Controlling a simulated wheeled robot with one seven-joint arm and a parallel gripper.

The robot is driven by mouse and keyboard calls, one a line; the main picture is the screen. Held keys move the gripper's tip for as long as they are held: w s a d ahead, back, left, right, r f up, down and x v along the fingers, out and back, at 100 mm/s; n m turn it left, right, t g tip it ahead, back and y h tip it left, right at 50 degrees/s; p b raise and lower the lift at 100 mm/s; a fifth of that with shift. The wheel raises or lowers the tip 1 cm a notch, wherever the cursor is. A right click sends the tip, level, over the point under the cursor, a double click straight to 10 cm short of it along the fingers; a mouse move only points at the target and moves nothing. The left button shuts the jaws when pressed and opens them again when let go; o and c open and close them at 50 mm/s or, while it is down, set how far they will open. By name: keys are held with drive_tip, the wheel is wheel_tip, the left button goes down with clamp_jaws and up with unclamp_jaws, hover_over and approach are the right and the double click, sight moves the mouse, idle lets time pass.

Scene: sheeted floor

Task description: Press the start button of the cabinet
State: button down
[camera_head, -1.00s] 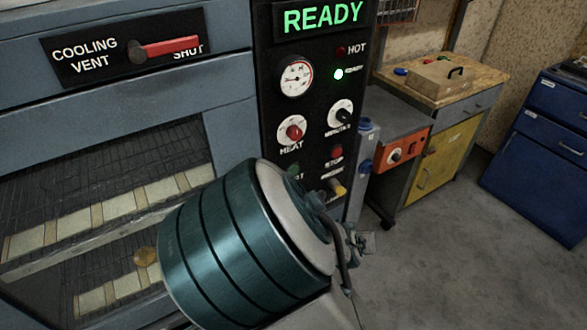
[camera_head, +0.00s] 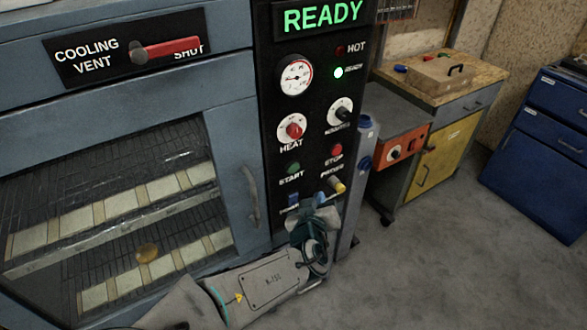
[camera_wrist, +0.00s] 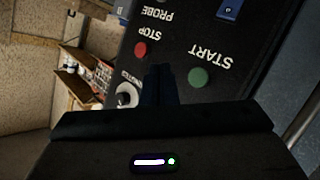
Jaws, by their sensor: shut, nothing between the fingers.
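The cabinet's black control panel (camera_head: 265,100) stands right of its glazed door. The green start button (camera_head: 292,168) is on the lower left of the panel, above the START label. The red stop button (camera_head: 336,150) is to its right. In the wrist view the panel is upside down, with the start button (camera_wrist: 198,77) right of my gripper (camera_wrist: 160,70) and the stop button (camera_wrist: 140,49) left of it. My gripper is shut and empty, pointing at the panel between the two buttons. In the head view my arm is low, below the buttons, and the fingertips are not clear.
The display (camera_head: 322,17) reads READY, and the ready lamp (camera_head: 338,72) is lit. The heat knob (camera_head: 293,129), a blue switch (camera_head: 293,200) and a yellow knob (camera_head: 338,185) are close by. The door handle (camera_head: 251,197) is left of the panel. Open floor lies right.

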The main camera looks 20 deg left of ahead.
sight(298, 168)
drive_tip(key=w+a+b, duration=0.1)
drive_tip(key=w+a, duration=0.4)
drive_tip(key=a, duration=0.1)
drive_tip(key=shift+w+a, duration=0.25)
drive_tip(key=shift+w, duration=0.05)
drive_tip(key=shift+w, duration=0.1)
idle(1.9)
drive_tip(key=shift+w+a, duration=0.2)
drive_tip(key=shift+a, duration=0.1)
drive_tip(key=shift+w+a, duration=0.25)
drive_tip(key=shift+a, duration=0.05)
idle(0.8)
drive_tip(key=shift+s+d, duration=0.55)
drive_tip(key=shift+d, duration=0.05)
drive_tip(key=s+d+p, duration=0.1)
drive_tip(key=s+d, duration=0.2)
drive_tip(key=shift+s+d, duration=0.1)
drive_tip(key=shift+d, duration=0.3)
